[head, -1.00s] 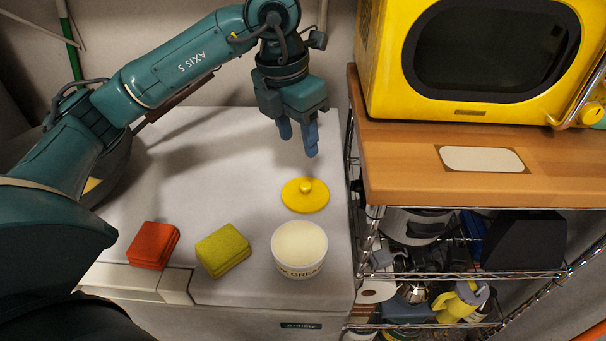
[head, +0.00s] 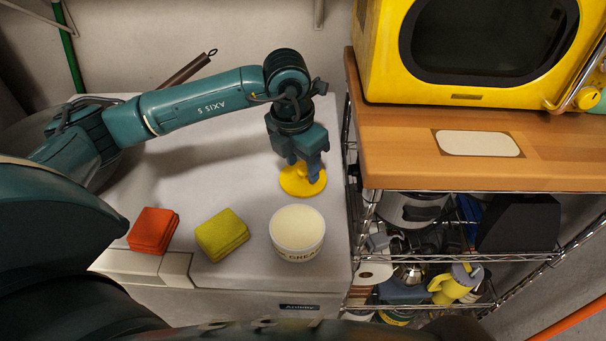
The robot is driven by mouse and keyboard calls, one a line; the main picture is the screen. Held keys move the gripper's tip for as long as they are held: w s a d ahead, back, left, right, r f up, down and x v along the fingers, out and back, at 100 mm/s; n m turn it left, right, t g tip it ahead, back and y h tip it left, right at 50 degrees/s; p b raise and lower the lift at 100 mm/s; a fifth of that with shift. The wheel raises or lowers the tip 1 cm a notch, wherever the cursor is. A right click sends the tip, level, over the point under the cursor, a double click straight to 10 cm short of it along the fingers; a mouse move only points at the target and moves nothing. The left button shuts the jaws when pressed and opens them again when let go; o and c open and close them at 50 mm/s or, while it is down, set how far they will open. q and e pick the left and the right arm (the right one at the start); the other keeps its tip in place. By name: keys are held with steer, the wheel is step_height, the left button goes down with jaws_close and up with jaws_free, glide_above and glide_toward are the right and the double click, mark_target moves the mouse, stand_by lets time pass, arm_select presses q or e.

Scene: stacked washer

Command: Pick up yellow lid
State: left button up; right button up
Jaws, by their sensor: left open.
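The yellow lid (head: 297,187) is a round disc lying flat on the white washer top, behind the white tub. My left gripper (head: 303,173) points down at the lid with its blue fingers at the lid's middle. The fingers are open, and they hide the lid's knob. I cannot tell whether they touch the knob. The white tub (head: 297,234) stands open in front of the lid, with pale cream inside and lettering on its side. My right gripper is not in view.
An orange sponge (head: 153,230) and a yellow-green sponge (head: 222,235) lie left of the tub. Right of the washer (head: 205,170) stands a wire rack with a wooden top (head: 400,160) holding a yellow microwave (head: 470,50). The washer's left middle is clear.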

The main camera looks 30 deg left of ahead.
arm_select(q)
steer(key=shift+f, duration=0.5)
jaws_close()
